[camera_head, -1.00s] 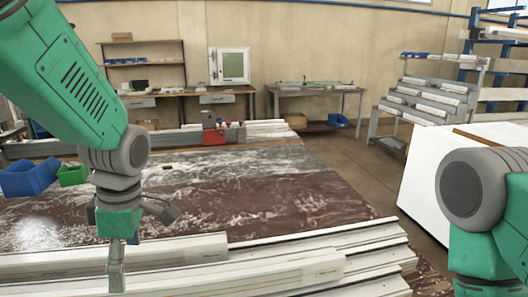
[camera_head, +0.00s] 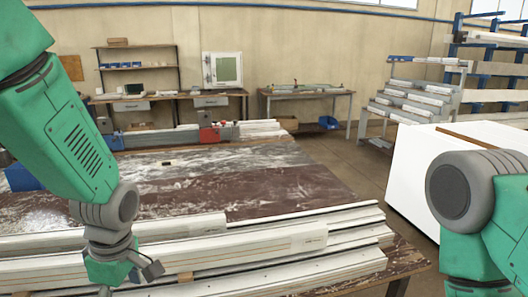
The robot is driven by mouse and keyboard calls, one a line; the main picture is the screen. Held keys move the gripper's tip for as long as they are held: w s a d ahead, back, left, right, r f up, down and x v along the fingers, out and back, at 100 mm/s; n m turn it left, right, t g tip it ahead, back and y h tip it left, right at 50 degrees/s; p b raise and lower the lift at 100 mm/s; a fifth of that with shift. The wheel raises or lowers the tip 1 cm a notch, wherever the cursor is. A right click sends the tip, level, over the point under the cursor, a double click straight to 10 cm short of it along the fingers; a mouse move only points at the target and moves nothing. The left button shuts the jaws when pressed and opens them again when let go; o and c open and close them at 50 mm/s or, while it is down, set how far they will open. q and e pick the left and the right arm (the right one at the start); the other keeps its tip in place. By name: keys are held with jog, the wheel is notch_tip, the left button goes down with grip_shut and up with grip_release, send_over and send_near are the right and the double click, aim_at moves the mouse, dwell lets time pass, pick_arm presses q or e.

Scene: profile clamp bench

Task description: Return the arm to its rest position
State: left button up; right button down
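My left arm comes in from the left edge and reaches down to the lower left. My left gripper (camera_head: 122,270) is low in the picture, in front of the white profiles (camera_head: 270,243) at the bench's near side. One dark finger shows to its right; the rest is partly hidden or cut off by the bottom edge, so its opening cannot be told. My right arm stands at the right edge, with its rounded joint and green link showing. Its gripper is out of view.
The worn bench top (camera_head: 270,190) is mostly bare in the middle. A blue bin (camera_head: 22,177) is at the left, partly behind my arm. A red clamp block (camera_head: 209,135) sits by profiles at the back. A white box-like unit (camera_head: 415,180) stands at right, before a stepped rack (camera_head: 410,98).

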pick_arm(q)
jog(key=s+a+f+m+b, duration=0.1)
jog(key=s+f+m+b, duration=0.1)
jog(key=s+f+m, duration=0.7)
jog(key=s+a+f+m+h+b, duration=0.1)
jog(key=s+f+m, duration=0.8)
jog(key=f, duration=1)
jog(key=s+b, duration=0.1)
jog(key=s, duration=0.3)
jog(key=shift+s+a+t+b, duration=0.15)
jog(key=shift+s+t+b, duration=0.15)
jog(key=shift+t, duration=0.1)
